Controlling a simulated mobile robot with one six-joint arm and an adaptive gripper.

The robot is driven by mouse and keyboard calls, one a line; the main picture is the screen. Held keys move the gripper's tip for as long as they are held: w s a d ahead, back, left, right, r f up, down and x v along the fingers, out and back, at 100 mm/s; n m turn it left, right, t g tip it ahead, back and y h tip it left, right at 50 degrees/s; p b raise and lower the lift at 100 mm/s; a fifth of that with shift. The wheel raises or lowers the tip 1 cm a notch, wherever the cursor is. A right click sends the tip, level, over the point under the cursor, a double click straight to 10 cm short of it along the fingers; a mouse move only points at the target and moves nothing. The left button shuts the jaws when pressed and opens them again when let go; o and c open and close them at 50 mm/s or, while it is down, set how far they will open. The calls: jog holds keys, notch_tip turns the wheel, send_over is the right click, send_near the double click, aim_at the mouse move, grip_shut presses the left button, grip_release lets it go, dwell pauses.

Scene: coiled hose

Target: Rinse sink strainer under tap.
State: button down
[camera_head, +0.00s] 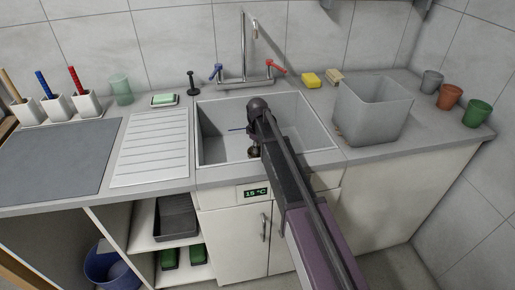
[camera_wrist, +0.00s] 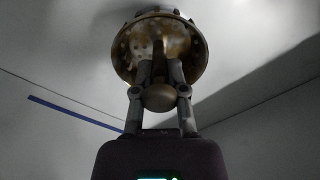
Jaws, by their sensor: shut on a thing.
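The sink strainer (camera_wrist: 128,50) is a brownish, perforated metal cup with a rounded knob (camera_wrist: 160,97). It fills the upper middle of the wrist view. My gripper (camera_wrist: 160,78) is shut on the strainer, with its two fingers reaching to the cup. In the head view, the strainer (camera_head: 254,152) is a small dark shape low inside the grey sink (camera_head: 212,160), partly hidden by my arm. The tap (camera_head: 243,45) stands behind the sink with a blue handle (camera_head: 216,70) and a red handle (camera_head: 276,66). I cannot tell whether water is running.
A grey bin (camera_head: 372,118) stands on the counter right of the sink. A yellow sponge (camera_head: 311,80) and a brush (camera_head: 334,76) lie behind it. A ribbed drainboard (camera_head: 152,148) is clear on the left. A display (camera_head: 256,192) reads 15 °C. The sink walls surround my gripper.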

jog(key=shift+f+b, duration=0.45)
jog(key=shift+f, duration=0.1)
jog(key=c, duration=0.6)
grip_release()
jog(key=shift+r, duration=0.2)
notch_tip(320, 180, up, 9)
jog(key=p, duration=0.9)
jog(key=shift+s+f, duration=0.1)
jog(key=s+d+r+p, duration=0.3)
jog(key=s+r+p, duration=0.1)
jog(key=r+p, duration=0.5)
jog(key=s+d+r+p, duration=0.4)
jog(key=r+p, duration=0.6)
jog(key=shift+s+d+m, duration=0.25)
jog(key=shift+s+m, duration=0.15)
jog(key=shift+r, duration=0.1)
jog(key=s+d+m, duration=1.1)
jog(key=s+d, duration=0.4)
jog(key=s, duration=0.2)
jog(key=shift+d, duration=0.35)
jog(key=shift+c, duration=0.2)
